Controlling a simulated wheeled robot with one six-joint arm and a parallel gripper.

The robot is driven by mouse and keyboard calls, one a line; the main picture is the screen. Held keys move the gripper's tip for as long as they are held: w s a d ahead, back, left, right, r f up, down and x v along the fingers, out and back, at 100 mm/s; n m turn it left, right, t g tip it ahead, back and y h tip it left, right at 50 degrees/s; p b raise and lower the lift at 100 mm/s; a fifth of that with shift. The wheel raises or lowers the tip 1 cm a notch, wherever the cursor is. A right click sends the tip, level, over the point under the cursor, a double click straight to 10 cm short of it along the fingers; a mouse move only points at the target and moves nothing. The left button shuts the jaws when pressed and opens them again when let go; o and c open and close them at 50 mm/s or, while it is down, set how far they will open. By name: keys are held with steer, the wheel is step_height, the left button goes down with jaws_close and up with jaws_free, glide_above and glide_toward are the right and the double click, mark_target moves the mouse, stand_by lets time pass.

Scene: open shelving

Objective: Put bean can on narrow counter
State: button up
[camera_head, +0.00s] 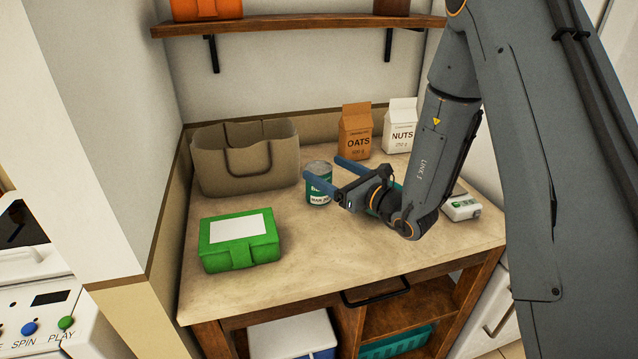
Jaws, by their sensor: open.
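The bean can (319,168), teal with a pale metal lid and a white label strip, stands upright on a beige counter top (330,265) with a wooden frame. I cannot tell whether this is the narrow counter. My gripper (322,167) reaches in from the right, low over the top, with its two blue fingers spread apart. The near finger crosses in front of the can and hides part of its label. The far finger shows at the can's right and back side. The can appears to be between the fingers; contact cannot be told.
A green box (240,255) and a beige basket (215,175) stand left of the can. An oats bag (354,133) and nuts bag (400,128) stand behind. A white item (461,208) lies right. A teal object (396,186) is partly hidden behind my wrist. A shelf (300,25) hangs above.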

mark_target(328, 177)
steer(key=shift+w+f+b, duration=0.3)
steer(key=shift+f+b, duration=0.35)
steer(key=shift+f, duration=0.05)
steer(key=shift+w+f+b, duration=0.3)
steer(key=shift+f+b, duration=0.35)
steer(key=shift+f, duration=0.05)
steer(key=shift+p+x, duration=1.35)
steer(key=shift+x, duration=2.6)
steer(key=shift+r, duration=0.1)
steer(key=c, duration=1.4)
steer(key=shift+c, duration=1.3)
steer(key=shift+r, duration=0.15)
